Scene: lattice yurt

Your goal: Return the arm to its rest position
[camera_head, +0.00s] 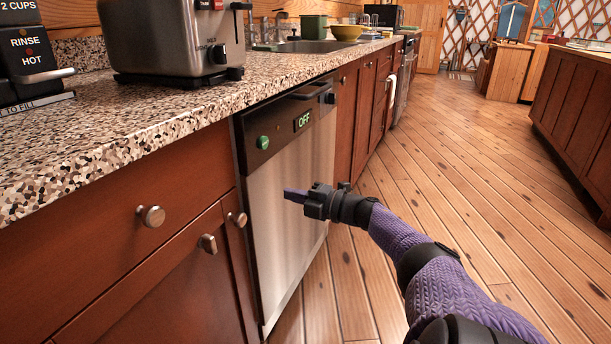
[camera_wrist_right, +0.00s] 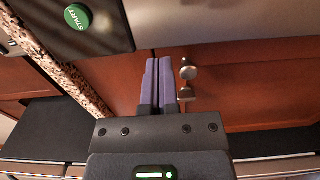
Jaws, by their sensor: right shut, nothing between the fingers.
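My right arm (camera_head: 437,268), in a purple knitted sleeve with black bands, reaches in from the lower right in the head view. Its gripper (camera_head: 290,194) is in front of the steel dishwasher door, pointing left. In the right wrist view the two purple fingers (camera_wrist_right: 158,75) lie together, shut and empty. The dishwasher (camera_head: 290,190) is closed, with a green button (camera_head: 263,142) and an "OFF" display (camera_head: 303,121) on its dark panel. The green START button (camera_wrist_right: 77,16) shows at the upper left of the wrist view. My left gripper is not seen.
A speckled counter (camera_head: 150,125) runs along the left with a steel toaster (camera_head: 180,40) and a coffee machine (camera_head: 30,55). Wooden cabinets (camera_head: 130,260) with round knobs (camera_head: 151,215) flank the dishwasher. The plank floor (camera_head: 450,150) to the right is clear up to a wooden island (camera_head: 580,105).

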